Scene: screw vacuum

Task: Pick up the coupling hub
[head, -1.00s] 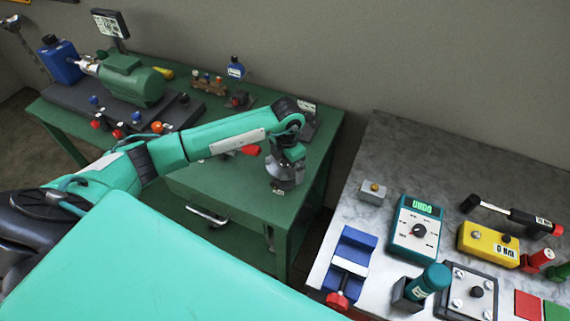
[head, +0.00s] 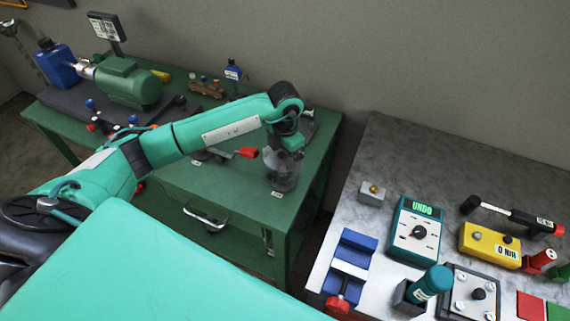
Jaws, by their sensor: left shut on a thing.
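My left arm reaches across the green workbench (head: 215,183). My left gripper (head: 284,184) points down near the bench's front right corner. It is shut on a small grey piece, which I take to be the coupling hub; the fingers hide most of it, and I cannot tell whether it is clear of the bench top. A small white label (head: 277,194) lies on the bench just below the gripper. My right gripper is not in view.
A red-handled tool (head: 247,152) lies left of the gripper. A green motor pump (head: 128,82) and a blue canister (head: 58,62) stand at the back left. A grey table (head: 420,160) at right holds a teal meter (head: 416,228), blue vise (head: 352,258) and yellow box (head: 489,245). A gap separates the tables.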

